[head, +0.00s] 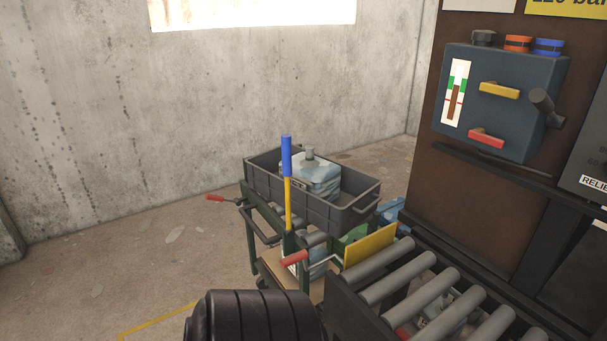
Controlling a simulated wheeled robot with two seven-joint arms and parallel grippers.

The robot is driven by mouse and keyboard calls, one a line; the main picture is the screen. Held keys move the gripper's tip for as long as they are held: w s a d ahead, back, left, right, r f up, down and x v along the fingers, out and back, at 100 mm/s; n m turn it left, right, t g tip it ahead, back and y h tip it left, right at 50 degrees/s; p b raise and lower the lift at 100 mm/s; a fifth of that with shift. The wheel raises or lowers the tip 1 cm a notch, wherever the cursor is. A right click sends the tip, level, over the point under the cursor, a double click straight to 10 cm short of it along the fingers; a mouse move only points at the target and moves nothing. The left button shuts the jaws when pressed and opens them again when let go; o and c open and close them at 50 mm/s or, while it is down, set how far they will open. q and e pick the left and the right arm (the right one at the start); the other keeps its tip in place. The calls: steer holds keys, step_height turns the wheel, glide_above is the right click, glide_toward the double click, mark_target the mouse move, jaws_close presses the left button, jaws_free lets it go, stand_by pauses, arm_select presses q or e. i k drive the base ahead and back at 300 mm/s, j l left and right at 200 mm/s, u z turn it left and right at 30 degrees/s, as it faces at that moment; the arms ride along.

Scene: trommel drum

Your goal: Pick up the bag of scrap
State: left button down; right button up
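A pale blue-grey bag (318,178) with a tied grey neck on top sits in the dark grey crate (330,217). This may be the bag of scrap; no readable label confirms it. The crate's walls hide the bag's lower part. The crate rests on top of a green cart (250,213) with red-ended handles. Neither of my grippers shows in the head view.
A blue-and-yellow handled tool (287,165) stands upright in front of the crate. A roller conveyor (400,270) with a yellow plate (371,246) lies to the right. A blue control box (500,100) hangs at upper right. Floor at left is clear.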

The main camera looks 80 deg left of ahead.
mark_target(321, 177)
steer(key=u, duration=2.4)
steer(key=z, duration=0.35)
steer(key=i+j+z, duration=0.1)
steer(key=j+z, duration=0.15)
steer(key=j, duration=0.2)
steer(key=i+j+z, duration=0.2)
steer(key=j, duration=0.25)
steer(key=j+z, duration=0.25)
steer(key=j, duration=0.2)
